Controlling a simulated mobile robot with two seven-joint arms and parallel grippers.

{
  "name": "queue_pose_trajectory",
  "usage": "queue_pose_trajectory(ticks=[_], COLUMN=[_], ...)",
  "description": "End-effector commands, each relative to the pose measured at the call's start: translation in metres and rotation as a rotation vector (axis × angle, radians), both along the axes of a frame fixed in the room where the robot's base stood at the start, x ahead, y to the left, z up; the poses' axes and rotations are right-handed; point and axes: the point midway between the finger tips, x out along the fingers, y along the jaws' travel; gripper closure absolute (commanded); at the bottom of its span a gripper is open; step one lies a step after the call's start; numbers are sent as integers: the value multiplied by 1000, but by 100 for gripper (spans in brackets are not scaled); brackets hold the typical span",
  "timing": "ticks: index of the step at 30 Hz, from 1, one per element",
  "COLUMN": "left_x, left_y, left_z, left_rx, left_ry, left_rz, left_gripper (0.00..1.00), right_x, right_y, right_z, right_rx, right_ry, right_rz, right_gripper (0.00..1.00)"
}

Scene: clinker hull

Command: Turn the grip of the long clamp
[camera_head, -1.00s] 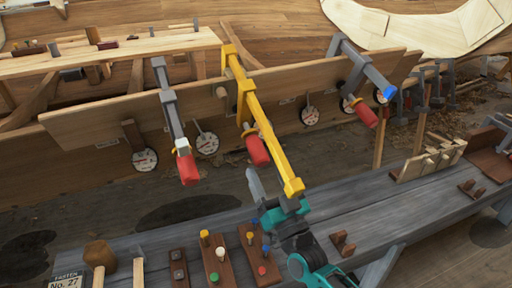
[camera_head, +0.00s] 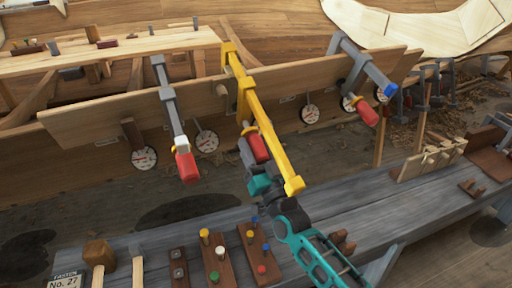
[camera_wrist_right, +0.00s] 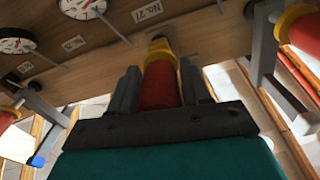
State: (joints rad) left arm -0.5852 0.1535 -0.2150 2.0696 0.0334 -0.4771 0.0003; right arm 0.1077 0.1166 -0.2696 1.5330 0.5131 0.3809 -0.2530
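The long clamp (camera_head: 265,122) is yellow and hangs over the plank edge, its bar slanting down to the right. My right gripper (camera_head: 247,158) is at this grip from below. In the right wrist view its two dark fingers (camera_wrist_right: 161,90) stand one on each side of the grip, very close to it. Whether both touch it cannot be told. My left gripper is not in view.
A grey clamp (camera_head: 172,112) with a red grip is to the left, and a blue-tipped clamp (camera_head: 365,68) to the right. Round gauges (camera_head: 207,142) hang along the plank (camera_head: 90,122). The grey bench (camera_head: 335,200) below holds peg boards and a mallet (camera_head: 100,255).

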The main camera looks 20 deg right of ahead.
Motion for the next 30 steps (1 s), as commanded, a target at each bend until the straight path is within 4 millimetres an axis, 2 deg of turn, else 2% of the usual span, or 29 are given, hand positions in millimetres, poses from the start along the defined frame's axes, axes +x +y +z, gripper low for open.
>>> queue_pose_trajectory(ticks=[1, 11, 20, 30], left_x=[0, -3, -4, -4], left_y=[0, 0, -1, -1], left_z=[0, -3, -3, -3], left_rx=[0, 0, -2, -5], left_ry=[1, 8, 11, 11], left_rz=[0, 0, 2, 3], left_gripper=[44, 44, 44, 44], right_x=[0, 0, 0, 0], right_y=[0, 0, 0, 0], right_z=[0, 0, 0, 0], right_rx=[0, 0, 41, 234], right_ry=[0, 0, 5, 27], right_rz=[0, 0, 18, 102], right_gripper=[58, 89, 90, 90])
